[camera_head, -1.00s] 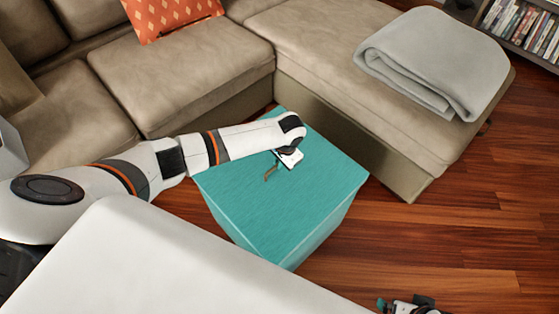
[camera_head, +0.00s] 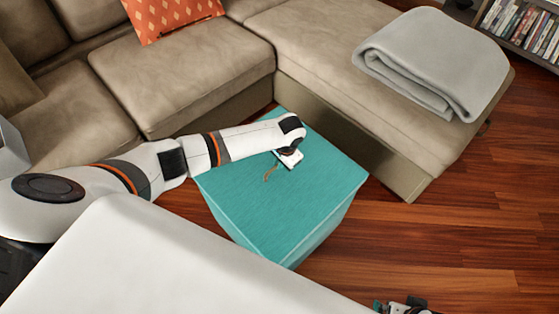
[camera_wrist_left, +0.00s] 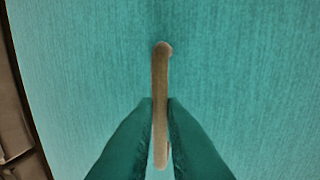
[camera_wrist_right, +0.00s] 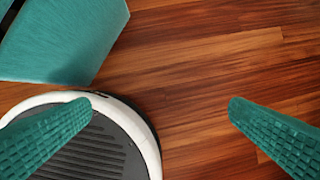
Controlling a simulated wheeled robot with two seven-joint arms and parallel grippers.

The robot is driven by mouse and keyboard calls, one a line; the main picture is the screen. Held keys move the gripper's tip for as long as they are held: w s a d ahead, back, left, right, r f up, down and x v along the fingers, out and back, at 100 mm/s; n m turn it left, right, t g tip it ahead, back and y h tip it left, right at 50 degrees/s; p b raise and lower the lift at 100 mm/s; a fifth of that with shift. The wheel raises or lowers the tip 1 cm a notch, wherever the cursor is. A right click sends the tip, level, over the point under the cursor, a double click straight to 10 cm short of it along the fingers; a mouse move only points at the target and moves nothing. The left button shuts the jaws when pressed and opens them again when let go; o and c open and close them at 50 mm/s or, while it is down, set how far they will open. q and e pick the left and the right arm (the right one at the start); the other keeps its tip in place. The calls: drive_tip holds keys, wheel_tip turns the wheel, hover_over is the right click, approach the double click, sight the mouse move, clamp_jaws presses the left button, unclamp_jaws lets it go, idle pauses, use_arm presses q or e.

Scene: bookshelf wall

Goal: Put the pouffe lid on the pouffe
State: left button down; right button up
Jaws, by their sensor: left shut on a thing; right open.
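The teal pouffe (camera_head: 322,232) stands on the wood floor. Its flat teal lid (camera_head: 265,210) covers the top, and I see no clear gap or seam between them. A thin tan strap handle (camera_head: 270,173) stands up from the lid's middle. My left gripper (camera_head: 284,160) is over the lid, partly hidden by its own wrist. In the left wrist view, its teal fingers (camera_wrist_left: 161,105) are shut on the tan handle (camera_wrist_left: 160,75). My right gripper (camera_wrist_right: 160,105) is open and empty above the floor. The pouffe also shows in the right wrist view (camera_wrist_right: 65,40).
A beige sofa (camera_head: 200,75) stands behind the pouffe, and its chaise (camera_head: 330,60) is close on the right. A folded grey blanket (camera_head: 435,60) lies on the chaise. The wood floor (camera_head: 450,240) at the lower right is clear.

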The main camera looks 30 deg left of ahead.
use_arm(q)
drive_tip(key=shift+w+r, duration=0.1)
drive_tip(key=shift+r, duration=0.05)
use_arm(e)
drive_tip(key=shift+f, duration=0.3)
drive_tip(key=shift+a+r, duration=0.1)
use_arm(q)
drive_tip(key=shift+f, duration=0.35)
use_arm(e)
drive_tip(key=shift+w+r, duration=0.15)
drive_tip(key=shift+r, duration=0.45)
use_arm(q)
drive_tip(key=shift+f, duration=0.25)
use_arm(e)
drive_tip(key=shift+r, duration=0.3)
use_arm(q)
drive_tip(key=shift+f+b, duration=0.2)
drive_tip(key=shift+b, duration=0.15)
use_arm(e)
drive_tip(key=shift+s+r, duration=0.2)
drive_tip(key=shift+r, duration=0.05)
use_arm(q)
drive_tip(key=shift+f, duration=0.1)
use_arm(e)
drive_tip(key=shift+r, duration=0.1)
